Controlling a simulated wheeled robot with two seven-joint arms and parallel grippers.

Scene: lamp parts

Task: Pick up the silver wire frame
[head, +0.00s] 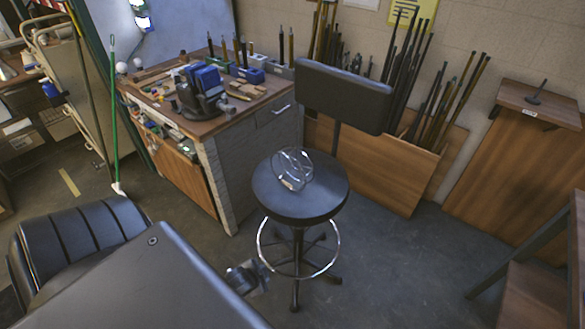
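The silver wire frame (292,169), an open rounded cage of thin shiny wires, rests on the dark round seat of a stool (325,200). What looks like my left gripper (258,278) shows only in small part at the lower middle, beyond a large grey part of my own body. It is apart from the wire frame, lower and to its left in the picture. Its fingers are too small and hidden to tell if they are open or shut. My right gripper is not in view.
The stool's dark backrest (345,95) rises behind the seat. A workbench (225,125) with a vise (200,95) and tools stands to the left. Rods lean in a wooden bin (375,170) behind. The floor (400,270) right of the stool is clear.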

